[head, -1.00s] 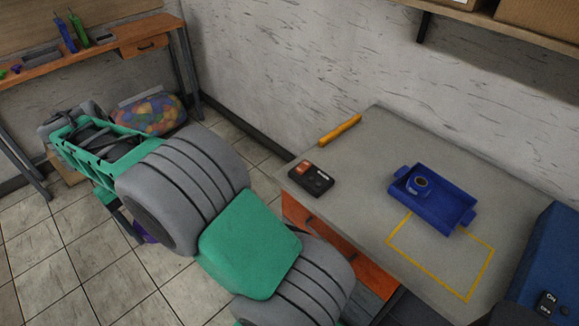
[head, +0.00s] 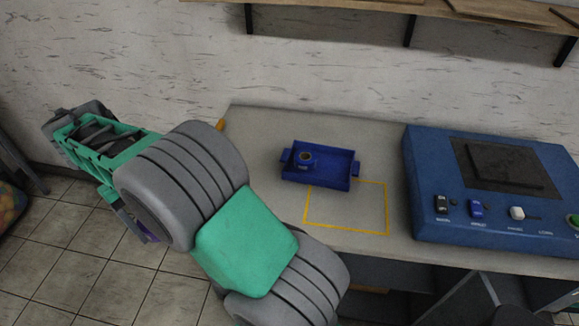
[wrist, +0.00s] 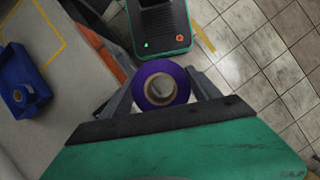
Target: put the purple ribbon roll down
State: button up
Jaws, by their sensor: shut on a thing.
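The purple ribbon roll (wrist: 160,84) sits between the fingers of my gripper (wrist: 162,92) in the wrist view, with its pale core facing the camera. My gripper is shut on it and holds it over the tiled floor, left of the table. In the head view only a sliver of the purple roll (head: 149,233) shows below my arm, which hides most of it. A blue tray (head: 340,181) with a blue roll (head: 305,159) in its left part rests on the grey table (head: 260,127). The tray also shows at the left of the wrist view (wrist: 36,72).
A yellow outlined square (head: 346,233) lies on the table in front of the tray, empty. A large blue machine (head: 430,180) with switches stands on the table at the right. A shelf (head: 350,14) hangs on the wall above. The tabletop around the tray is mostly clear.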

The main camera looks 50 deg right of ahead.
jog(key=s+d+f+n+h+b, duration=0.1)
jog(key=d+n, duration=0.1)
jog(key=d, duration=0.6)
jog(key=s+d+f+n+b, duration=0.1)
jog(key=d+n, duration=0.1)
jog(key=d, duration=0.6)
jog(key=s+d+f+n+h+b, duration=0.1)
jog(key=d+f+n+b, duration=0.1)
jog(key=d, duration=0.6)
jog(key=s+d+n+t+h+b, duration=0.2)
jog(key=s+d+n, duration=0.3)
jog(key=s+d, duration=1.3)
send_near(339, 169)
jog(key=shift+s+d+f, duration=0.6)
jog(key=shift+s+d, duration=0.1)
jog(key=shift+d, duration=0.05)
jog(key=shift+d+f, duration=0.25)
jog(key=shift+f, duration=0.05)
notch_tip(339, 169, down, 3)
jog(key=shift+w+d+f+p, duration=0.15)
jog(key=shift+f+p, duration=0.05)
jog(key=shift+p, duration=0.1)
